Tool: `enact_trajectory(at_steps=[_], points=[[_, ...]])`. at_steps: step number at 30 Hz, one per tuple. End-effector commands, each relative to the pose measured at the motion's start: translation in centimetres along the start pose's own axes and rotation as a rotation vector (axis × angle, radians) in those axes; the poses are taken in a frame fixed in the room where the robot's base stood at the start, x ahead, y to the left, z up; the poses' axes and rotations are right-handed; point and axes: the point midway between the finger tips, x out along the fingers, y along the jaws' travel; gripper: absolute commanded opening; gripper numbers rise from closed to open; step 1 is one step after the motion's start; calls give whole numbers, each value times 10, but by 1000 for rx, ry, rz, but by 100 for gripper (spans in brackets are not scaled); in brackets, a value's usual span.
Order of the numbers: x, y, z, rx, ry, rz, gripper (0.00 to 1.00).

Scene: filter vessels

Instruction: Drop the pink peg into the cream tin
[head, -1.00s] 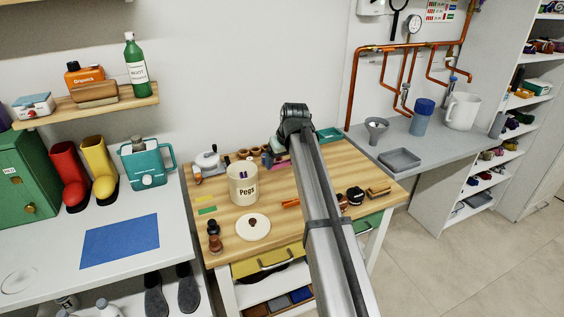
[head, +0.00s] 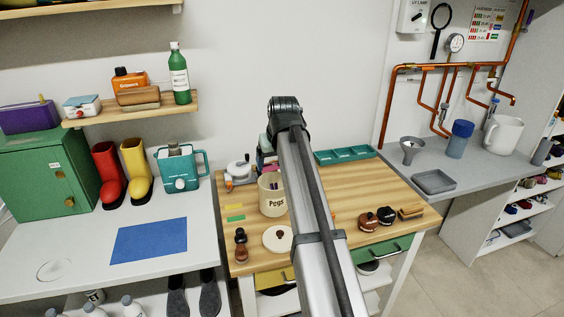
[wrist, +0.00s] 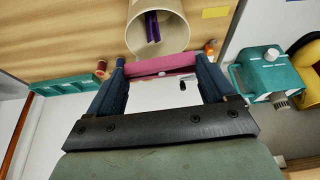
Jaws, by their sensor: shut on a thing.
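The cream tin marked "Pegs" (head: 271,203) stands open on the wooden workbench, its right side partly behind my arm. In the wrist view the tin (wrist: 132,37) shows its open mouth, with purple pegs inside. My gripper (wrist: 158,68) is shut on the pink peg (wrist: 160,64), which lies crosswise between the fingertips. The peg is close to the tin's rim in that view and outside its mouth; the exact gap is hard to tell.
A round cream lid (head: 277,239) lies in front of the tin. A teal tray (head: 345,155) is at the back. The bench's middle right is clear.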

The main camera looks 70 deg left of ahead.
Motion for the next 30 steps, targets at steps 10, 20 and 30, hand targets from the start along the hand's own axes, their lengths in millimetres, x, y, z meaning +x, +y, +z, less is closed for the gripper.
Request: enact_trajectory(at_steps=[10,20,30], points=[[28,0,12,0,-1,0,56],[51,1,21,0,0,0,56],[52,1,21,0,1,0,89]])
